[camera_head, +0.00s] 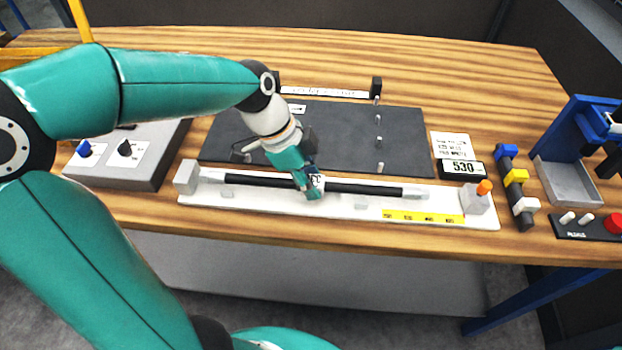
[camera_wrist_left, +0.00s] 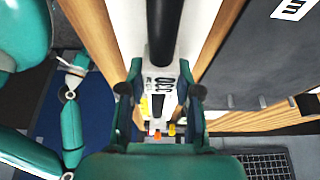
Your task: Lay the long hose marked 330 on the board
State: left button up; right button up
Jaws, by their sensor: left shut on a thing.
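The long black hose (camera_head: 370,188) with pale ends lies lengthwise along a white measuring bed (camera_head: 340,209). My left gripper (camera_head: 308,186) is shut on the hose near its middle, from above. In the left wrist view the hose (camera_wrist_left: 160,30) runs between the fingers of the gripper (camera_wrist_left: 160,98), and its white label reads 330. I cannot tell whether the hose is touching the bed or just above it. The dark grey board (camera_head: 345,125) lies behind the bed, with several short pegs; my left arm hides part of it. My right gripper is not in view.
A display (camera_head: 463,167) reading 530 stands right of the board. Further right are a strip of coloured blocks (camera_head: 516,185), a blue stand with a grey tray (camera_head: 566,183) and a red-button panel (camera_head: 590,227). A grey knob box (camera_head: 140,168) stands left. The board's right part is clear apart from pegs.

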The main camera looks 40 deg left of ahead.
pick_arm(q)
jog(key=shift+f+b, duration=0.6)
jog(key=shift+b, duration=0.05)
dwell(0.5)
jog(key=o, duration=1.2)
jog(key=shift+c, duration=0.2)
jog(key=shift+r+p, duration=2.5)
jog(key=shift+r, duration=1.05)
jog(key=shift+f, duration=0.1)
